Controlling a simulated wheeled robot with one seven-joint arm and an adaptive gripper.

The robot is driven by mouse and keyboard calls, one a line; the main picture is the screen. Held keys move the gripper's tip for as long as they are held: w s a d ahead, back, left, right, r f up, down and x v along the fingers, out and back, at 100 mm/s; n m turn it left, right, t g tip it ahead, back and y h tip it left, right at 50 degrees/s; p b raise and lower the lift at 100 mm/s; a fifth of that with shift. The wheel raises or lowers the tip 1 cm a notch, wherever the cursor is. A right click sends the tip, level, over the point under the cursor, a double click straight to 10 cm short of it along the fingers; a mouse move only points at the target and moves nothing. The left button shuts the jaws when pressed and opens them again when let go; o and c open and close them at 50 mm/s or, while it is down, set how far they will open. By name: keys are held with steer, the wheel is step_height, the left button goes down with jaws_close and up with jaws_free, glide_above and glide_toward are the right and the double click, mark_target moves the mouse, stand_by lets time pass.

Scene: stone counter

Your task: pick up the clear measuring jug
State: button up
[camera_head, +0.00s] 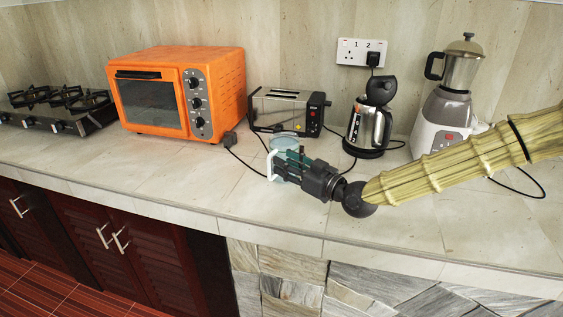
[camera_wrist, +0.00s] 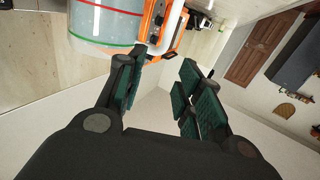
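The clear measuring jug (camera_head: 284,144) stands on the counter in front of the toaster, partly hidden behind my gripper in the head view. Its pale handle (camera_head: 271,166) shows at the left of the gripper. My gripper (camera_head: 280,160) reaches in from the right, low over the counter. In the wrist view the jug (camera_wrist: 105,22) is at the top left, with red and green lines on its wall. Its pale handle (camera_wrist: 172,28) lies just beyond the fingertips. The green-padded fingers of my gripper (camera_wrist: 158,75) are apart, with nothing clasped between them.
An orange oven (camera_head: 178,92), a toaster (camera_head: 288,110), a kettle (camera_head: 369,127) and a blender (camera_head: 447,105) stand along the back, with a gas hob (camera_head: 58,107) at far left. Black cords lie nearby. The counter's front strip (camera_head: 190,185) is clear.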

mark_target(269, 180)
step_height(269, 180, down, 4)
steer(key=shift+f, duration=0.1)
steer(key=shift+w+a, duration=0.3)
steer(key=shift+w, duration=0.1)
steer(key=shift+w+a+p, duration=0.2)
steer(key=shift+a+p, duration=0.1)
steer(key=shift+a, duration=0.05)
steer(key=shift+p+x, duration=0.5)
steer(key=shift+x, duration=2.35)
steer(key=shift+f, duration=0.1)
jaws_close()
